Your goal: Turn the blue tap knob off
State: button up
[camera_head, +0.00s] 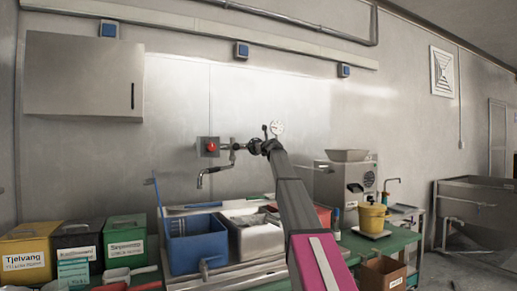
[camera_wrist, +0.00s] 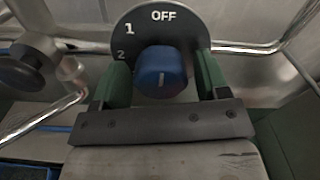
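The blue tap knob (camera_wrist: 162,76) is in the middle of the wrist view, on a round dark dial (camera_wrist: 150,25) marked OFF at the top and 1 and 2 down the left. In the head view my gripper (camera_head: 268,144) is up at the wall beside the tap (camera_head: 217,170), and my arm hides the knob.
Metal pipes run beside the dial (camera_wrist: 240,47), and a round dark handle (camera_wrist: 25,65) is at the left. In the head view, a red button (camera_head: 211,147), a pressure gauge (camera_head: 277,128) and a blue bin (camera_head: 196,248) are near the tap.

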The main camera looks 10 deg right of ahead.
dwell(0.3)
jog(key=v, duration=1)
jog(key=shift+s+d, duration=0.15)
jog(key=shift+s, duration=0.25)
jog(key=shift+r, duration=0.1)
